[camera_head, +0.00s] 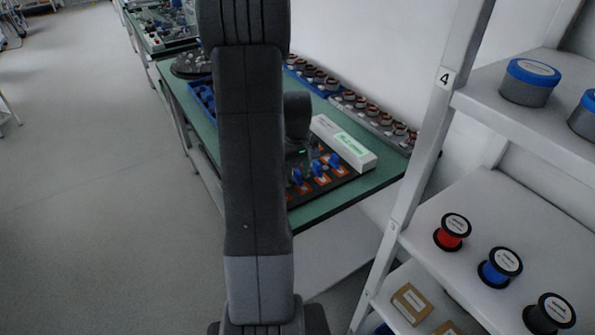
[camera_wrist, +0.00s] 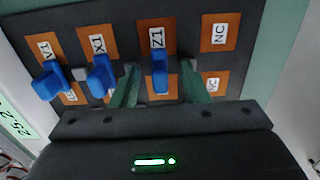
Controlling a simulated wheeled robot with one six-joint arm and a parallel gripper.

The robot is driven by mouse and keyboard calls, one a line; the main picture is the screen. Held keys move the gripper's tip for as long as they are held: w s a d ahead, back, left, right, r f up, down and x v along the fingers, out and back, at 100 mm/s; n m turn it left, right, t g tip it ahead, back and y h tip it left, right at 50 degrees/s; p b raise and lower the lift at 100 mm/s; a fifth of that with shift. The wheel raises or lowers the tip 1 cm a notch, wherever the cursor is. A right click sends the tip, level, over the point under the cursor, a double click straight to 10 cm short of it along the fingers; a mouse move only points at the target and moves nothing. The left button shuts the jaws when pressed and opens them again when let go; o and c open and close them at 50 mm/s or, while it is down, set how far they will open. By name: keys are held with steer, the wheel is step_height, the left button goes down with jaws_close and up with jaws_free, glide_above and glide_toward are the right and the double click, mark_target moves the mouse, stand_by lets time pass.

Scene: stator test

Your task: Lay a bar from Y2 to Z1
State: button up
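Lower-row labels are mostly hidden; I cannot read Y2. Blue bars stand below the left label (camera_wrist: 50,80), below X1 (camera_wrist: 101,75) and below Z1 (camera_wrist: 160,70). My gripper (camera_wrist: 158,84) is over the board. Its two green fingers are apart, one on each side of the blue bar at Z1, with visible gaps. Contact between that bar and the pads cannot be told.
A white box with a green display (camera_head: 345,142) stands behind the board. Blue and grey trays of round parts (camera_head: 375,118) line the wall side. A white shelf (camera_head: 500,215) with red, blue and black spools is at the right. My arm hides the table's middle.

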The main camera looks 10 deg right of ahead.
step_height(320, 180, up, 14)
stand_by(0.6)
steer(key=shift+f, duration=0.1)
stand_by(0.6)
